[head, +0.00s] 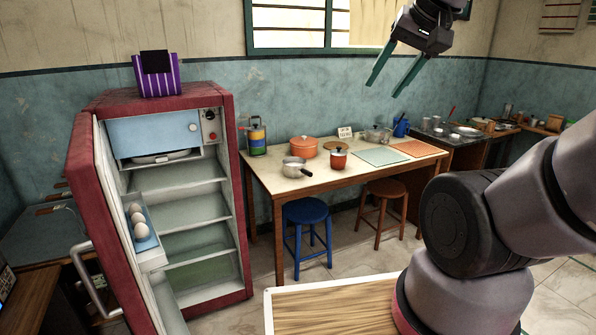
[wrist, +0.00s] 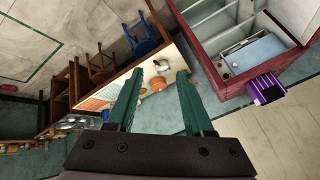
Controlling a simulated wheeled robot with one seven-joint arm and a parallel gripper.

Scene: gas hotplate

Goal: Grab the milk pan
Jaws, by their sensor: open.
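A small silvery pan with a dark handle (head: 295,168), which looks like the milk pan, stands upright near the front left of the wooden table (head: 262,178). Its handle points right and towards the front. In the wrist view the pan (wrist: 161,66) shows small and far off, between the finger directions. My gripper (head: 386,88) is open and empty, high up and well apart from the pan. Its two green fingers also show in the wrist view (wrist: 160,76).
An orange pot (head: 303,147) stands just behind the pan, and an orange-brown lidded jar (head: 338,158) stands to its right. Two stools, blue (head: 307,212) and brown (head: 386,190), stand at the table's front. An open red fridge (head: 243,230) is left.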

